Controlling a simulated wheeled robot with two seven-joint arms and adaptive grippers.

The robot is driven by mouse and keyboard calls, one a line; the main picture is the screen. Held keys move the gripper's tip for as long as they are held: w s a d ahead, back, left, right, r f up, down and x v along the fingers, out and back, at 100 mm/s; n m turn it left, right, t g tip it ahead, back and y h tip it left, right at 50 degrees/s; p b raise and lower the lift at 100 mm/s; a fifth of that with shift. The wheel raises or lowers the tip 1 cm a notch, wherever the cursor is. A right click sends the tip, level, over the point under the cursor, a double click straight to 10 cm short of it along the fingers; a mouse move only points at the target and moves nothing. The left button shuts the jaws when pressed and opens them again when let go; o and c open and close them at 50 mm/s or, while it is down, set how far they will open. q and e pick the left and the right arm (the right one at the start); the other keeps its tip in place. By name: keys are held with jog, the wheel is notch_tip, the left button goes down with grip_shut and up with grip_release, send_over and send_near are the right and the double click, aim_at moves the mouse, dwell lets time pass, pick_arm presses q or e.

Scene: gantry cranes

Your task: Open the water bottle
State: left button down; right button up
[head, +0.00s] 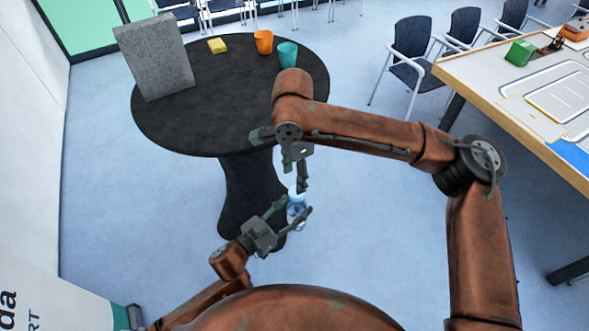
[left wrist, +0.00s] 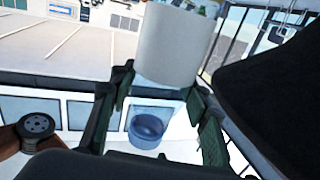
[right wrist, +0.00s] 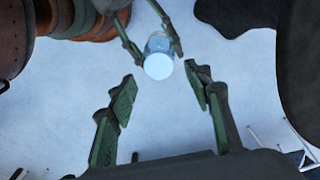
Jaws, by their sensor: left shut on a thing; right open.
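The water bottle (head: 296,212) is small, clear and bluish, with a white cap. My left gripper (head: 296,205) is shut on its body and holds it in the air, roughly upright, in front of the round table. In the left wrist view the white cap (left wrist: 175,45) is large at the top, and the blue bottle base (left wrist: 148,130) shows between the fingers. My right gripper (head: 294,183) is open and points down just above the bottle. In the right wrist view the round cap (right wrist: 158,67) lies near the gap between my right fingertips (right wrist: 160,78); contact cannot be told.
A round black table (head: 215,125) holds a grey slab (head: 155,58), a yellow sponge (head: 217,46), an orange cup (head: 264,42) and a teal cup (head: 287,54). A wooden-edged table (head: 480,85) stands at right, with chairs (head: 410,55) behind. The floor around the bottle is clear.

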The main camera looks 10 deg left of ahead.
aim_at(294, 191)
notch_tip(294, 191, down, 6)
dwell(0.4)
jog(key=shift+c, duration=0.5)
